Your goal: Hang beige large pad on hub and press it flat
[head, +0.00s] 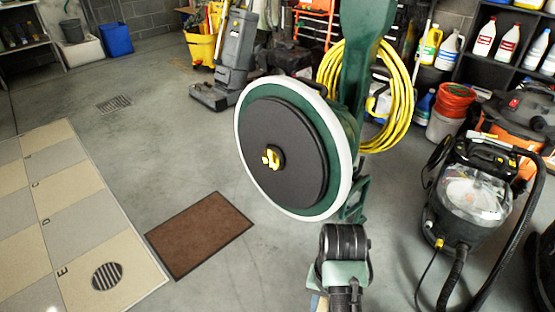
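The hub (271,157) is a small yellow piece at the centre of a black round disc (300,130). The disc sits on the green, white-rimmed head (243,116) of a floor machine, which is tipped up so its face points left and towards me. No pad covers the black face. I cannot make out a beige large pad in the head view. Part of my arm, dark and pale green, shows at the bottom, below and right of the disc. My gripper's fingers are not visible.
A brown mat (200,235) lies left of the machine, beside a lettered beige-and-grey checked panel (100,220) with a round grille. A vacuum machine (470,190) with a black hose stands right. Yellow hose (400,100) hangs behind the machine. Floor between panel and back wall is mostly clear.

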